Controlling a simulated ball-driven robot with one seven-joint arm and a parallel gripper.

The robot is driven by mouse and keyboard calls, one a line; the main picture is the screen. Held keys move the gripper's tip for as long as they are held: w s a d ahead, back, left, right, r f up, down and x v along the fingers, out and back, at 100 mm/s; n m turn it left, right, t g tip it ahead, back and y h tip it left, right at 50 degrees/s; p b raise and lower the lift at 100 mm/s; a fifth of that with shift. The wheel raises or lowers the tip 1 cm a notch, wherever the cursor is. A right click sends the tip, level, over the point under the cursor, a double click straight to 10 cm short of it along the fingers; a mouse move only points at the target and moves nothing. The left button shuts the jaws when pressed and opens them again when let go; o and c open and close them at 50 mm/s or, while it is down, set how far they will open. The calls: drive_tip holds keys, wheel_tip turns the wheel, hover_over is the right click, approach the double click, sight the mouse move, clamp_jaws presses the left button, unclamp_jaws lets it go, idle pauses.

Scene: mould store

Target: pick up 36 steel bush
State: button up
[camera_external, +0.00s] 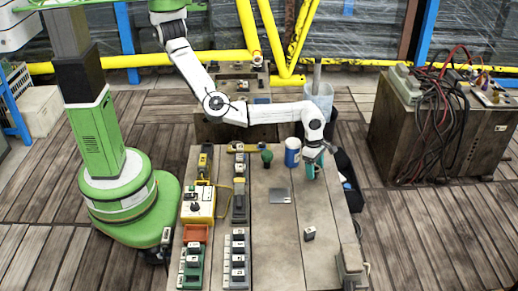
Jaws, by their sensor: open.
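My gripper (314,172) hangs over the back right of the table (275,245), pointing down, with teal fingers. It is open. I cannot read any number, so I cannot tell for sure which thing is the 36 steel bush. A small dark block with a pale top (309,234) stands alone on the front right of the table, apart from my gripper and nearer the camera. Rows of small pale-topped pieces (238,260) stand in holders at the left. Whatever is directly beneath my gripper is partly hidden by it.
A flat grey plate (280,196) lies mid-table. The front middle is clear.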

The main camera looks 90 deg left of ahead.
drive_tip(key=shift+w+f, duration=0.1)
drive_tip(key=shift+f, duration=0.5)
drive_tip(key=shift+c, duration=0.5)
drive_tip(key=c, duration=1)
drive_tip(key=shift+o, duration=0.2)
drive_tip(key=shift+r, duration=0.1)
